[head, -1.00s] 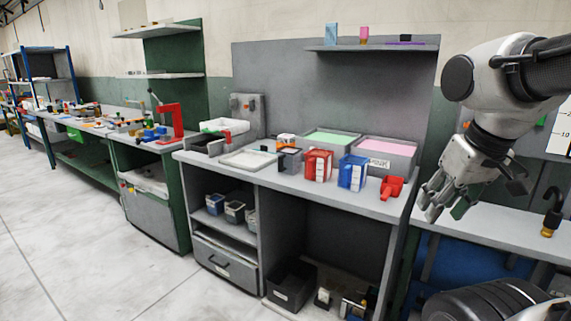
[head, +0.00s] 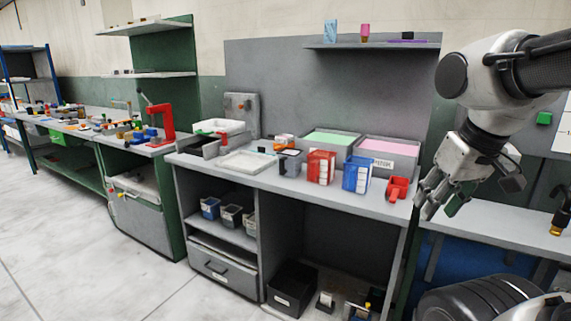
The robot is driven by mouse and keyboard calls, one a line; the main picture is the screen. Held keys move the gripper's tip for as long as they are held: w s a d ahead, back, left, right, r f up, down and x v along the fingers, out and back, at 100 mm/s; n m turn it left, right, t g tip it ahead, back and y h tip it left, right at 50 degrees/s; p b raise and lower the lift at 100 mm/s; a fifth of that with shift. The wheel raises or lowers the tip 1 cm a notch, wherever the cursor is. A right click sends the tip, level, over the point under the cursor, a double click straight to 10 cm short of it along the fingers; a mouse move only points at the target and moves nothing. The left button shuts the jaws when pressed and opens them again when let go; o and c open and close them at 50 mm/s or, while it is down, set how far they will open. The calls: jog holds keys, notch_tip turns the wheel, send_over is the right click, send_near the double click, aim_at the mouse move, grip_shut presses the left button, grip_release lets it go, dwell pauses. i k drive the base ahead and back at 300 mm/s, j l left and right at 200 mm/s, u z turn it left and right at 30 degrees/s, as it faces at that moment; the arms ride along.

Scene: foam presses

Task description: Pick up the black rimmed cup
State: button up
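A small grey cup-like container with a dark rim (head: 290,163) stands upright on the grey workbench top (head: 330,196), left of a red box. It is the best match for the black rimmed cup, but it is small in view and I cannot be sure. My gripper (head: 438,208) hangs at the right, pointing down, beyond the bench's right end and well apart from the cup. Its fingers look spread and nothing shows between them.
A red box (head: 320,167), a blue box (head: 356,174) and a red holder (head: 397,189) stand between the cup and my gripper. Green-filled (head: 331,142) and pink-filled (head: 388,153) trays are behind. A white tray (head: 246,162) lies left. Floor at left (head: 80,230) is clear.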

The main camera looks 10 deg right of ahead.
aim_at(290, 161)
jog(key=i+j, duration=0.15)
jog(key=j, duration=0.15)
jog(key=i+j+z, duration=0.15)
jog(key=j, duration=0.2)
jog(key=i+j, duration=0.2)
jog(key=j, duration=0.15)
jog(key=i+j+z, duration=0.15)
jog(key=j, duration=0.15)
jog(key=i+j, duration=0.15)
jog(key=j, duration=0.2)
jog(key=i+j+z, duration=0.15)
jog(key=j, duration=0.2)
jog(key=i+j, duration=0.1)
jog(key=j, duration=0.3)
jog(key=i+j+z, duration=0.1)
jog(key=j, duration=0.25)
jog(key=i+j, duration=0.25)
jog(key=i+j+z, duration=0.15)
jog(key=j, duration=0.3)
jog(key=i+j+z, duration=0.1)
jog(key=j, duration=0.25)
jog(key=i+j+z, duration=0.1)
jog(key=j, duration=0.3)
jog(key=i, duration=0.25)
